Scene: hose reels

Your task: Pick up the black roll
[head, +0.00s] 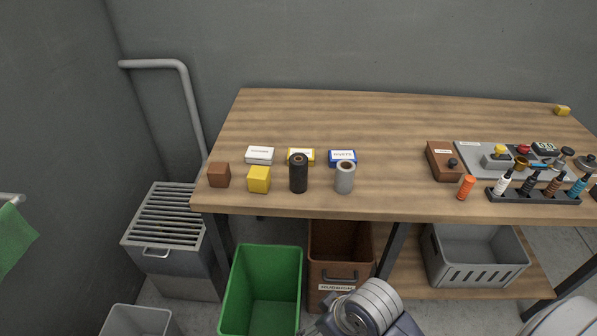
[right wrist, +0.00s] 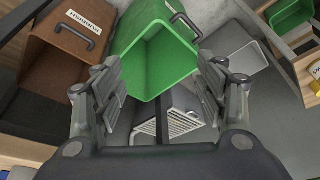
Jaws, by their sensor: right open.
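The black roll (head: 298,173) stands upright near the front edge of the wooden table, left of its middle. A grey-white roll (head: 345,177) stands just to its right, and a yellow block (head: 259,179) is to its left. My right gripper (right wrist: 157,68) is open and empty in the right wrist view, with its fingers spread above the floor bins. The black roll is not identifiable in that view. A part of my right arm (head: 368,308) shows at the bottom of the head view, below the table front and well apart from the roll. My left gripper is not in view.
Labelled boxes, one white (head: 260,155) and one blue (head: 342,156), lie behind the rolls. A brown block (head: 219,175) is at the left. A green bin (head: 233,290) and brown bin (head: 325,285) stand below the front edge. A tool rack (head: 533,196) is at right; the table's middle is clear.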

